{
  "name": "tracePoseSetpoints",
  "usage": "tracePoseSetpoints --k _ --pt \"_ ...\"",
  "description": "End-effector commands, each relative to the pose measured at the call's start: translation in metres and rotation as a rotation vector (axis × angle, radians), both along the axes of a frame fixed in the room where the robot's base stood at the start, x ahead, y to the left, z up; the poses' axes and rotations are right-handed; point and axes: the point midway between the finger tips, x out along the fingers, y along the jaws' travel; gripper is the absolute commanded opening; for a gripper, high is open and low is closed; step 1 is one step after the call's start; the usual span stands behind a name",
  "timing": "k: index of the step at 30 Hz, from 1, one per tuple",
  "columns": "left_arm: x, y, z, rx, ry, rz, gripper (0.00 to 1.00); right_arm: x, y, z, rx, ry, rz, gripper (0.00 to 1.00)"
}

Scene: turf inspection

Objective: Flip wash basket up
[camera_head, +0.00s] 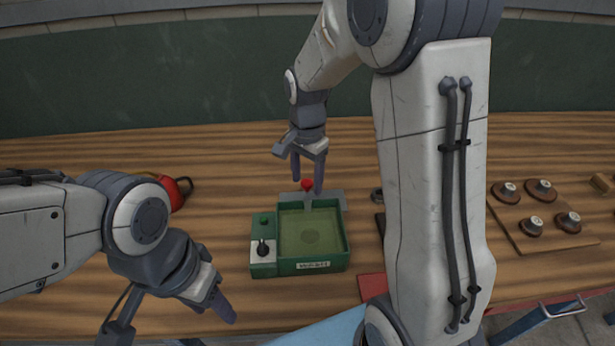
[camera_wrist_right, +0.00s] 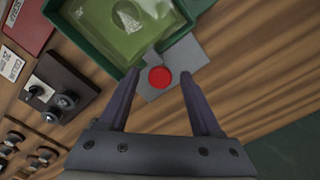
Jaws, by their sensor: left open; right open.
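A green wash station with an open basin (camera_head: 312,232) sits on the wooden table, holding greenish water or a pale green floor. A red knob (camera_head: 307,185) stands on a grey plate at its back edge; the red knob also shows in the right wrist view (camera_wrist_right: 160,77). My right gripper (camera_head: 308,185) is open above the back edge, its fingers on either side of the red knob and seemingly not touching it. My left gripper (camera_head: 228,312) is at the front left of the station, apart from it. The basket's own outline is hard to make out.
A green button and black switch sit on a side panel (camera_head: 263,249) left of the basin. A red container (camera_head: 176,190) stands at the back left. A wooden board (camera_head: 530,215) with several round knobs lies at the right. My right arm hides the table's middle right.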

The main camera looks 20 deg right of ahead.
Motion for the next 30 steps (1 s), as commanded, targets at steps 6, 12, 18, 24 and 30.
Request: tracePoseSetpoints --k 6,12,18,24,30 --pt "0.0000 0.0000 0.0000 0.000 0.000 0.000 0.50 -0.0001 0.0000 0.0000 0.000 0.000 0.000 0.50" --pt "0.0000 0.0000 0.0000 0.000 0.000 0.000 0.50 -0.0001 -0.0002 0.0002 0.000 0.001 0.000 0.00" --pt "0.0000 0.0000 0.0000 0.000 0.000 0.000 0.50 -0.0003 -0.0004 0.0003 0.000 0.001 0.000 0.00" --pt "0.0000 0.0000 0.0000 0.000 0.000 0.000 0.50 -0.0003 -0.0004 0.0004 0.000 0.001 0.000 0.00" --pt "0.0000 0.0000 0.0000 0.000 0.000 0.000 0.50 -0.0004 -0.0005 0.0004 -0.001 0.002 0.000 0.00"
